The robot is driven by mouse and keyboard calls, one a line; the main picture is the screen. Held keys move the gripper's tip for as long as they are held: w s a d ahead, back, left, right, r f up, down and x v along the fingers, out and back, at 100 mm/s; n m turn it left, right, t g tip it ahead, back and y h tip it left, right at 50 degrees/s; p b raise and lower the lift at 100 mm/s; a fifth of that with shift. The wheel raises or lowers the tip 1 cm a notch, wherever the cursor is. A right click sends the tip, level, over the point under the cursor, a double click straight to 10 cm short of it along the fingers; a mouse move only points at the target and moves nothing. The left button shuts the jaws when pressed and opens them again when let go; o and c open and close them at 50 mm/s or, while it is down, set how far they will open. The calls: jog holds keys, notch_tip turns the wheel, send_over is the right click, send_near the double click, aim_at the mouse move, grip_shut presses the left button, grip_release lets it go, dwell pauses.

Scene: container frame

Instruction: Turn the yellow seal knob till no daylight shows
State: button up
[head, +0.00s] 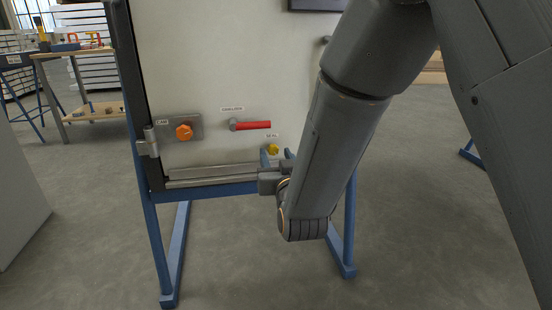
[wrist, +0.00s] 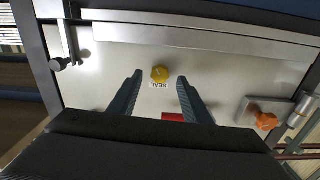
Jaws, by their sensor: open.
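The yellow seal knob (head: 272,149) sits low on the pale door panel (head: 215,70), under its SEAL label. In the wrist view the yellow knob (wrist: 160,74) lies ahead, between and just beyond the two fingertips. My gripper (head: 277,155) is at the knob in the head view; in the wrist view my gripper (wrist: 160,78) is open, with one finger on each side of the knob and clear space to both. Neither finger appears to touch it. A metal seal strip (head: 215,170) runs along the panel's bottom edge. I cannot tell whether daylight shows there.
An orange CAM knob (head: 184,132) on a metal plate and a red HANDLE/LOCK lever (head: 252,125) are on the same panel. A hinge (head: 149,142) is at its left edge. Blue stand legs (head: 178,250) hold the frame. A workbench (head: 75,55) stands far left.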

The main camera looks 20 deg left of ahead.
jog(key=shift+x, duration=0.85)
jog(key=c, duration=1)
jog(key=shift+m+p, duration=0.6)
jog(key=shift+m, duration=0.5)
jog(key=shift+c, duration=0.2)
jog(key=shift+d+m, duration=0.1)
jog(key=shift+m, duration=0.6)
jog(key=o, duration=1)
jog(key=shift+o, duration=0.2)
